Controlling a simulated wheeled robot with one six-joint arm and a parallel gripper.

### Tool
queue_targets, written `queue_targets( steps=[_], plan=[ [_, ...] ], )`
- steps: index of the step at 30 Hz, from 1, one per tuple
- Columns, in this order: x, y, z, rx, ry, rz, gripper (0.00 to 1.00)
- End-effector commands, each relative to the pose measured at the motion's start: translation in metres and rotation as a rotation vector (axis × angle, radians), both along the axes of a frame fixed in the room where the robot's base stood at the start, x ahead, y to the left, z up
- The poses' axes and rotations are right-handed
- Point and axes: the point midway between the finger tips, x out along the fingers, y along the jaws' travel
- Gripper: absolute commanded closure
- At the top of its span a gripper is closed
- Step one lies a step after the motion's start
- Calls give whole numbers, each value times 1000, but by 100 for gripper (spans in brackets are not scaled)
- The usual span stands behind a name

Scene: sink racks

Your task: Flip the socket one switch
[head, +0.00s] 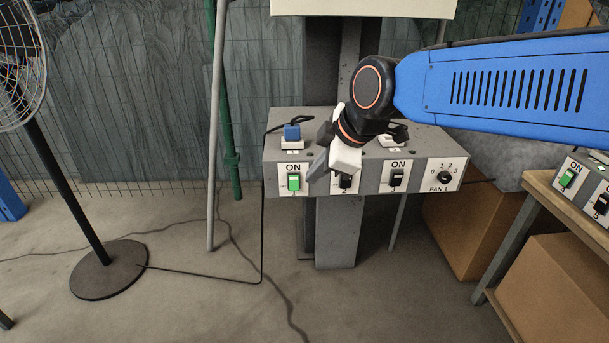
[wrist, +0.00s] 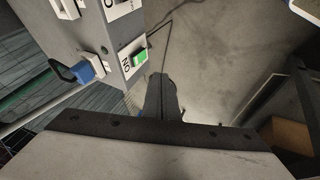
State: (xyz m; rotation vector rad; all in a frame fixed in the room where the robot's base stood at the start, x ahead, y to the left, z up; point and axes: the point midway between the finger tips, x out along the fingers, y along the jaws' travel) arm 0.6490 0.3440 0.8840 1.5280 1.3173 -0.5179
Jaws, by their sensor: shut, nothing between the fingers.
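The socket one switch (head: 293,182) is a green rocker under an ON label, marked 1, at the left end of the grey switch box's front. It also shows as a green rocker in the wrist view (wrist: 139,57). My gripper (head: 316,172) is shut and empty in front of the box, just right of switch one and partly over switch two. In the wrist view its dark closed fingers (wrist: 162,80) end close beside the green rocker. I cannot tell whether they touch the box. A blue plug (head: 292,132) sits in the white socket above switch one.
The grey box (head: 375,180) also carries black switch two (head: 345,181), black switch three (head: 396,179) and a fan knob (head: 445,178). A fan stand (head: 108,266) is at left. A bench (head: 530,200) with another switch box (head: 588,190) is at right. Floor left of the box is mostly clear.

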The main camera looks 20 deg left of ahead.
Motion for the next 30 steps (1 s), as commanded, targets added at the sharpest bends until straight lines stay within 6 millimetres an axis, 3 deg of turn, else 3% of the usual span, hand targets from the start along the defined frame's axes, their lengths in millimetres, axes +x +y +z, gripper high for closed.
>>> queue_targets(
  steps=[11,27,30],
  plan=[
    [3,5,-7,1,0,0,100],
    [31,48,-82,0,3,-1,100],
    [45,52,-84,1,0,-2,100]
  ],
)
